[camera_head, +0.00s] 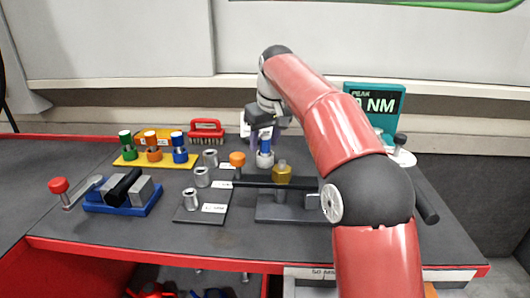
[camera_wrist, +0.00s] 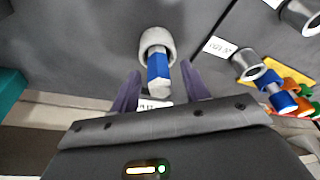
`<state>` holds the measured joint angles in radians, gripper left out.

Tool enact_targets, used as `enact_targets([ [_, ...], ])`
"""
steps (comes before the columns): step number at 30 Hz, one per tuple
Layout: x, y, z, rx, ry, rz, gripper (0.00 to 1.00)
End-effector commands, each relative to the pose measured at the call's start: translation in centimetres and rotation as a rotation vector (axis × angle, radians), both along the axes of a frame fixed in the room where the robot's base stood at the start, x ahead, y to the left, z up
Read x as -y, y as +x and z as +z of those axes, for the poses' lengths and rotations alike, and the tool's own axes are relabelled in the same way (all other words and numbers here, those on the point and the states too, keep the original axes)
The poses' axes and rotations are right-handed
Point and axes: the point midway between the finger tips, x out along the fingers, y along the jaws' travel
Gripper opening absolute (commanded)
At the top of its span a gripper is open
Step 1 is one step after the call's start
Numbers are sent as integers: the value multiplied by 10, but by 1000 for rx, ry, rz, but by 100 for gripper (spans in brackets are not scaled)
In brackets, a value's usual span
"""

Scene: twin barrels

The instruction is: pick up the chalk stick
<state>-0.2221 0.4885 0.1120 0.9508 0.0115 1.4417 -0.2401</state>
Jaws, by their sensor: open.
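The chalk stick (camera_wrist: 158,68), pale with a blue band, stands in a round grey holder (camera_wrist: 155,38) in the wrist view. In the head view its blue part (camera_head: 265,146) shows above the holder (camera_head: 264,160) at the back middle of the bench. My gripper (camera_wrist: 160,76) is open, with one purple finger on each side of the stick. I cannot tell whether either finger touches it. In the head view my gripper (camera_head: 264,138) is above the holder and hides the stick's upper end.
Green, orange and blue capped pieces stand on a yellow base (camera_head: 157,158) at left. A red-handled brush (camera_head: 206,131) is behind. Several metal cups (camera_head: 191,199) stand left of the holder. A brass-coloured knob (camera_head: 282,172) is in front. A teal display (camera_head: 375,105) stands at right.

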Motion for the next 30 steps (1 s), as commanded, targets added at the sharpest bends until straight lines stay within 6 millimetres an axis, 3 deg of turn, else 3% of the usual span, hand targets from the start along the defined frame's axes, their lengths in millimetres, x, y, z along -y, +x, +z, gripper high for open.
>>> enact_targets([
  [10, -1, 2, -8, 0, 0, 1, 45],
  [20, -1, 2, -8, 0, 0, 1, 2],
  [30, -2, 2, -5, 1, 0, 1, 0],
])
